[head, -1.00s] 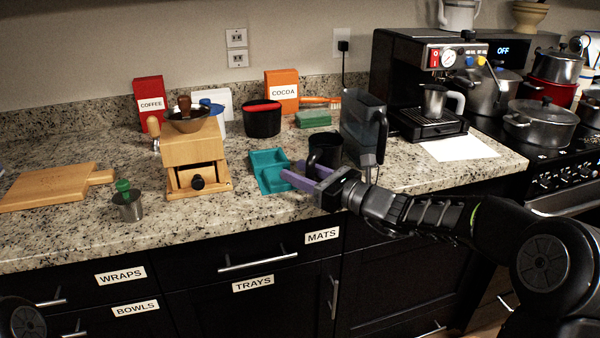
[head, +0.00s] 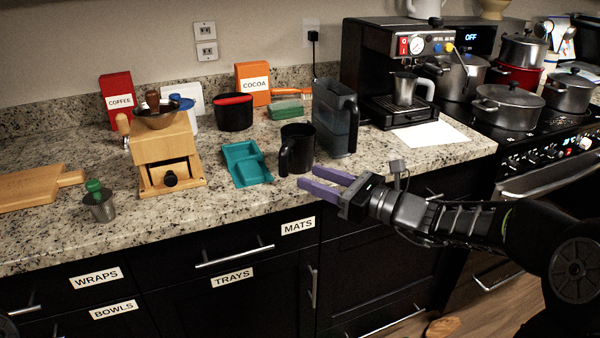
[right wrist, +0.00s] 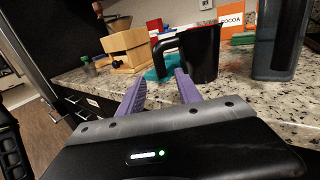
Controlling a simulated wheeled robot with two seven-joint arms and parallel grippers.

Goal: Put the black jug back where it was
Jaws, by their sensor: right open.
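The black jug (head: 297,148) stands upright on the granite counter, just right of the teal tray and left of a clear water tank. Its handle faces left toward the front. It also shows in the right wrist view (right wrist: 203,55), beyond the fingertips. My right gripper (head: 322,182) has two purple fingers. It is open and empty at the counter's front edge, in front of the jug and apart from it. In the right wrist view the fingers (right wrist: 160,90) are spread with nothing between them. My left gripper is not in view.
The teal tray (head: 245,163) lies left of the jug. The dark water tank (head: 334,118) stands close on its right. A white sheet (head: 430,134) lies at right.

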